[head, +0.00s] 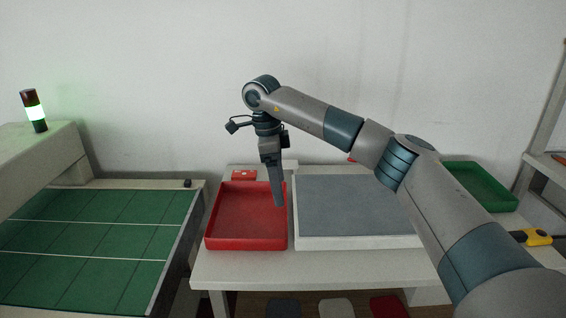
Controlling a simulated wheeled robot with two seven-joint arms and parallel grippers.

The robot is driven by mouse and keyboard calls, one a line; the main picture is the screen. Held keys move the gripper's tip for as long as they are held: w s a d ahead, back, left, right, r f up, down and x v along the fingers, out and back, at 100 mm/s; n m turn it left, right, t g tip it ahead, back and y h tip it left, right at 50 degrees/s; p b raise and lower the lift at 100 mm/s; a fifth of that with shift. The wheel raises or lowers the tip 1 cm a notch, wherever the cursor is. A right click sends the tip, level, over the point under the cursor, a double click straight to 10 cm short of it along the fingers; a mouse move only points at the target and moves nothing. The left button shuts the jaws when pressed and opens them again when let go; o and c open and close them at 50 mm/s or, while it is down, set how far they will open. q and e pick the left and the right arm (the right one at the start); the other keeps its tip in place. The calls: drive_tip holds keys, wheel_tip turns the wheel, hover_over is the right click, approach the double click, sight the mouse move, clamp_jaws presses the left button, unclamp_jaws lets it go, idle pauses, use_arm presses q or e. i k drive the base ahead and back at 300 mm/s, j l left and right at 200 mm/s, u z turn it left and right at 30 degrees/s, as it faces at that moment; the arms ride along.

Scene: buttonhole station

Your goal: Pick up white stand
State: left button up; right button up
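I cannot make out a white stand with certainty. A small pale shape (291,166) shows behind the wrist of my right arm, partly hidden, and I cannot tell what it is. My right gripper (278,203) points down over the right side of the red tray (240,243), near the edge of the grey-topped white board (345,205). Its fingers appear edge-on as one narrow shape, so their opening is unclear. I see nothing hanging from them. My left gripper is not in view.
A small red box (243,175) sits behind the red tray. A green tray (480,186) and a yellow tool (537,237) are at the right. A green gridded surface (100,240) and a lit signal lamp (34,112) are at the left. The white table's front strip (300,268) is clear.

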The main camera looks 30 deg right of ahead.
sight(288, 164)
drive_tip(key=i+l, duration=0.25)
drive_tip(key=i, duration=0.15)
drive_tip(key=i+l, duration=0.3)
drive_tip(key=i, duration=0.15)
drive_tip(key=i+l, duration=0.25)
drive_tip(key=i, duration=0.15)
